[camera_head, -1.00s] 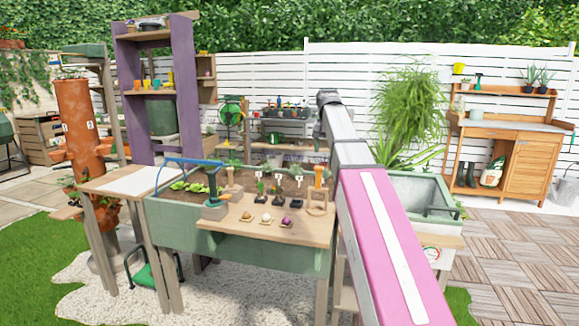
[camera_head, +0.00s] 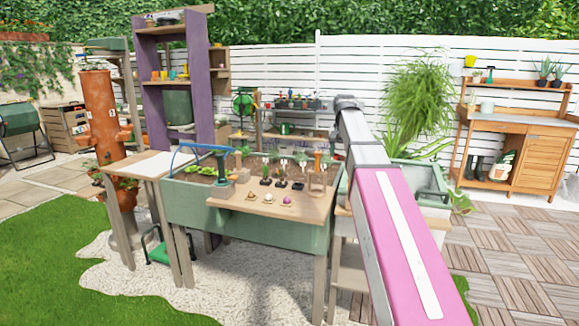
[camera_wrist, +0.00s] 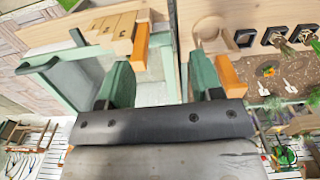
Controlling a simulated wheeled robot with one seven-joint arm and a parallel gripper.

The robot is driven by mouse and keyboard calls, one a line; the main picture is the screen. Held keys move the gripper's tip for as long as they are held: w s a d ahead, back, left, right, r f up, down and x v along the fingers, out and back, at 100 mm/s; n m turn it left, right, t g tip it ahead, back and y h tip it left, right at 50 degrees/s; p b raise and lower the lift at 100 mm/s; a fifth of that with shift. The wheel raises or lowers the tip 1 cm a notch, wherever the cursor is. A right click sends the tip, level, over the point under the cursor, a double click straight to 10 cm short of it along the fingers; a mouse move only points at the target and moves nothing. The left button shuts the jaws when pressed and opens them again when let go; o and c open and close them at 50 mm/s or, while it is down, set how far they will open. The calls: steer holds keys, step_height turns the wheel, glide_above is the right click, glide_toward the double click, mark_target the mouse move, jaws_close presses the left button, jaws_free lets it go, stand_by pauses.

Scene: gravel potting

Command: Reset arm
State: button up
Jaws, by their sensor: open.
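My gripper (camera_wrist: 183,58) shows in the wrist view with its two green, orange-tipped fingers spread apart and nothing between them. It is over a pale wooden board and the edge of a light green trough (camera_wrist: 75,75). My gripper is not visible in the head view, where my pink and grey arm stretches away to the right of the green planter table (camera_head: 260,232).
A side table with a white top (camera_head: 150,163) adjoins the planter on the left. A purple shelf (camera_head: 199,85) and an orange tower planter (camera_head: 103,120) stand behind. A wooden potting bench (camera_head: 530,145) is at the right. Paving at the right and grass at the left are clear.

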steer(key=s+f+n, duration=0.1)
steer(key=s+f, duration=0.3)
steer(key=f, duration=0.8)
steer(key=s+f+n, duration=0.1)
steer(key=s+f, duration=0.3)
steer(key=f, duration=0.8)
steer(key=s+f+n, duration=0.1)
steer(key=s+f, duration=1.2)
steer(key=f, duration=0.5)
steer(key=shift+s, duration=0.2)
steer(key=shift+a, duration=0.1)
